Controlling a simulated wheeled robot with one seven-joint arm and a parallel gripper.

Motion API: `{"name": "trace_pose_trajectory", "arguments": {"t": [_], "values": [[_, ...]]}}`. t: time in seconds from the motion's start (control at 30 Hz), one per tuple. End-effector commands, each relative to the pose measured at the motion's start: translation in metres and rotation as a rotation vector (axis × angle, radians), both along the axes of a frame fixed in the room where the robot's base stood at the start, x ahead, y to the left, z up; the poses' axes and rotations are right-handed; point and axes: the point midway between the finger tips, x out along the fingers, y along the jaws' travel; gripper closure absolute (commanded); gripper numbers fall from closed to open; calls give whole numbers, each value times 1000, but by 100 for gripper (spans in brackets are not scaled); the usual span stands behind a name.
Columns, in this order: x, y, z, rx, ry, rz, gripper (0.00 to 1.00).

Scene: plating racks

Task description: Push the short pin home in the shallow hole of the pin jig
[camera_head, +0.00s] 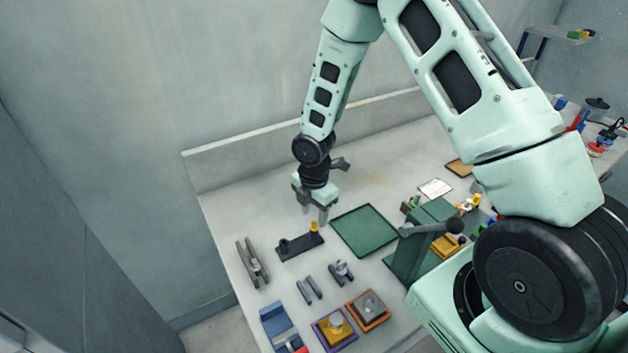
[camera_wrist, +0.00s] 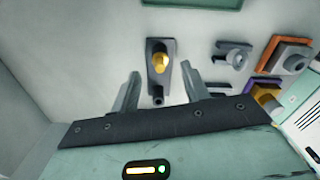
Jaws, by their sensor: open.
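The pin jig (camera_head: 298,247) is a dark narrow block on the bench, left of the green mat. A yellow-orange pin (camera_head: 314,227) stands upright at its right end; it also shows in the wrist view (camera_wrist: 160,63). How deep the pin sits cannot be told. A small dark round feature (camera_wrist: 157,99) is at the jig's other end. My gripper (camera_head: 315,216) is open and empty above and behind the jig, pointing down. In the wrist view, the jig (camera_wrist: 153,46) lies ahead between my spread fingers, which appear apart from it.
A grey holder (camera_head: 247,261) lies left. Grey cradles (camera_head: 309,290), a blue bin (camera_head: 277,322), a purple tray (camera_head: 322,342) and an orange tray (camera_head: 381,318) are in front.

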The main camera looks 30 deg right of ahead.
Motion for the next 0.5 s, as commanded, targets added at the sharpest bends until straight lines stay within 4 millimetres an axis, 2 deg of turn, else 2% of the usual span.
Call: {"name": "trace_pose_trajectory", "arguments": {"t": [0.3, 0.5], "values": [[2, -1, 73, 1, -7, -5, 54], [1, -1, 114, -1, -5, -3, 54]]}}
